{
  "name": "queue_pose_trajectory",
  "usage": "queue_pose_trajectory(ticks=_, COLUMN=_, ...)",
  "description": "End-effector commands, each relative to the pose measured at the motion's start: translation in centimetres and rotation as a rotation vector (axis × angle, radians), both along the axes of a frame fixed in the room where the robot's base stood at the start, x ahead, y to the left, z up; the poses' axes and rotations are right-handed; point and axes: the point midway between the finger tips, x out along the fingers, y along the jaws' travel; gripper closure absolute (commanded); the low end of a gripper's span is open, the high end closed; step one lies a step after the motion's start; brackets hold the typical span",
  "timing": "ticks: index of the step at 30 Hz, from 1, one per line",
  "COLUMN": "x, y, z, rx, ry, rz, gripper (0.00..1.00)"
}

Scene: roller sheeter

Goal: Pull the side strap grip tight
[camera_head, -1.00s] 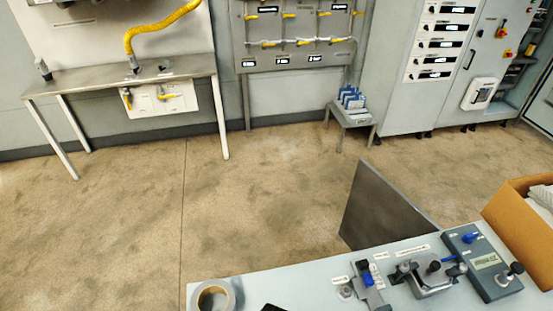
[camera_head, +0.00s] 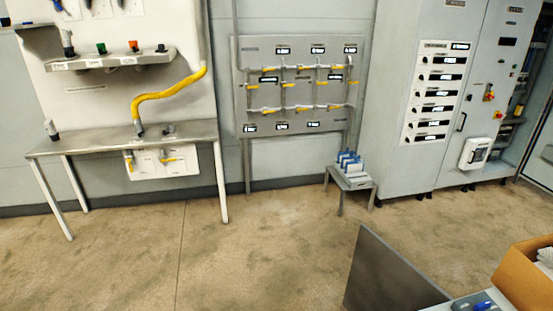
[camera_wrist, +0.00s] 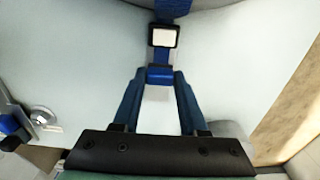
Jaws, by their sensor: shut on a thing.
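In the wrist view a blue strap (camera_wrist: 172,8) comes down from the top edge through a black-framed buckle with a pale face (camera_wrist: 163,37). Below the buckle is a small blue strap grip (camera_wrist: 159,72). My gripper (camera_wrist: 160,78) is shut on this grip, with its two dark blue fingers converging from below on either side. A pale piece shows between the fingers just under the grip. The head view shows neither the strap nor my gripper.
A pale worktop (camera_wrist: 80,80) lies beneath, with a metal knob (camera_wrist: 42,115) and blue-handled device (camera_wrist: 10,125) at left. In the head view, a grey panel (camera_head: 388,275) and cardboard box (camera_head: 528,275) are at lower right; the floor between is clear.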

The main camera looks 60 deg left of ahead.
Motion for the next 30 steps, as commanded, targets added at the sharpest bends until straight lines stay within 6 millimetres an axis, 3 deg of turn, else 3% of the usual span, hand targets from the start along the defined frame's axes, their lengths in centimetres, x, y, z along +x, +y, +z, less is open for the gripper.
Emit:
queue_pose_trajectory(ticks=20, x=0.0, y=0.1, z=0.0, rx=0.0, ry=0.001, rz=0.001, gripper=1.0)
queue_pose_trajectory(ticks=30, x=1.6, y=3.7, z=0.0, rx=0.001, ry=-0.002, rz=0.004, gripper=1.0)
